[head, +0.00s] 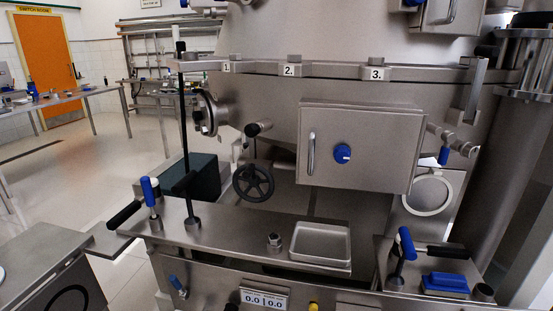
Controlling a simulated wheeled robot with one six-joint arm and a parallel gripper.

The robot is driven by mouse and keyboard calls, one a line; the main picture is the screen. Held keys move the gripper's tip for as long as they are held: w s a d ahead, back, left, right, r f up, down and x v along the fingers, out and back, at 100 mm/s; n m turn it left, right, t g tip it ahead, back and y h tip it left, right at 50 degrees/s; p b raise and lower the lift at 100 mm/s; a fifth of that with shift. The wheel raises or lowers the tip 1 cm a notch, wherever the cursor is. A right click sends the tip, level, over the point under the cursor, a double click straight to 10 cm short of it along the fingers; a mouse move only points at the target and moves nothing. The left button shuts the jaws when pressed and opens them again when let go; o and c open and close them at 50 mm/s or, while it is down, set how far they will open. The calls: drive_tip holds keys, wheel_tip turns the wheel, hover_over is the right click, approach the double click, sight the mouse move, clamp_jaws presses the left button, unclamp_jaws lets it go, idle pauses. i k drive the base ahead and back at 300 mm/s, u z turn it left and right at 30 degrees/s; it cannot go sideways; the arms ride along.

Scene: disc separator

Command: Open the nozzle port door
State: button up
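No part in view is labelled as the nozzle port door, so I cannot tell for sure which it is. A square steel box (358,146) on the machine's front has a closed front face with a vertical bar handle (311,154) at its left and a blue knob (342,153) in its middle. A round flanged port (207,113) sticks out at the left of the machine. A round ring-rimmed fitting (430,192) sits at the lower right of the box. My gripper is not in view.
A black handwheel (253,182) sits below left of the box. A steel shelf (235,237) in front carries a tall black rod (185,130), blue-handled levers and a shallow tray (320,245). The floor (75,180) at the left is open.

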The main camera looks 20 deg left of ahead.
sight(385, 146)
drive_tip(key=u, duration=3.95)
drive_tip(key=k, duration=2.4)
drive_tip(key=z, duration=1.8)
